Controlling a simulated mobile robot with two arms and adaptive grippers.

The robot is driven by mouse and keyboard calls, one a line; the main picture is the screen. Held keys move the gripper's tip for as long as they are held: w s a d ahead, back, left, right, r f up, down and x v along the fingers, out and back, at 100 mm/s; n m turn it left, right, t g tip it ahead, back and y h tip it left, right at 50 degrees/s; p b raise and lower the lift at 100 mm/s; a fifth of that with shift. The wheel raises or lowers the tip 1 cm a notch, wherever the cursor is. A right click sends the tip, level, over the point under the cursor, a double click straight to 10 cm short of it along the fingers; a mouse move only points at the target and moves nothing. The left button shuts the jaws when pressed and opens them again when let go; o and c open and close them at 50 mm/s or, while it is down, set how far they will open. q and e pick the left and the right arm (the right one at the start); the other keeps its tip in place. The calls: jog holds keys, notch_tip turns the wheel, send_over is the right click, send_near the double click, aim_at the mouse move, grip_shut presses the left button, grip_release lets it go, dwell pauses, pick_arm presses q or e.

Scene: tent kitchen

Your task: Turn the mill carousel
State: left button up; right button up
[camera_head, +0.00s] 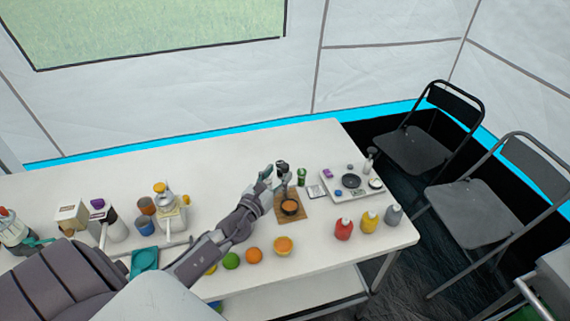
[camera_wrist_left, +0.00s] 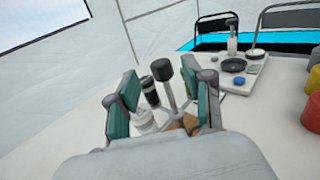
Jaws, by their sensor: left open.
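The mill carousel (camera_head: 282,168) stands on the white table, partly hidden by my left gripper (camera_head: 268,180) in the head view. In the left wrist view, the carousel's black-topped post (camera_wrist_left: 163,72) rises between the fingers, with a dark mill (camera_wrist_left: 150,92) and a pale jar-like part (camera_wrist_left: 142,120) beside it. My left gripper (camera_wrist_left: 167,102) is open, its green-padded fingers on either side of these parts. I cannot tell whether a finger touches them. My right gripper is not in view.
A green can (camera_head: 302,177) and a white tray (camera_head: 350,194) stand to the right.

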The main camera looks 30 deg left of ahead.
aim_at(283, 168)
pick_arm(q)
jog(key=shift+w+a, duration=0.2)
jog(key=shift+w, duration=2.1)
grip_shut()
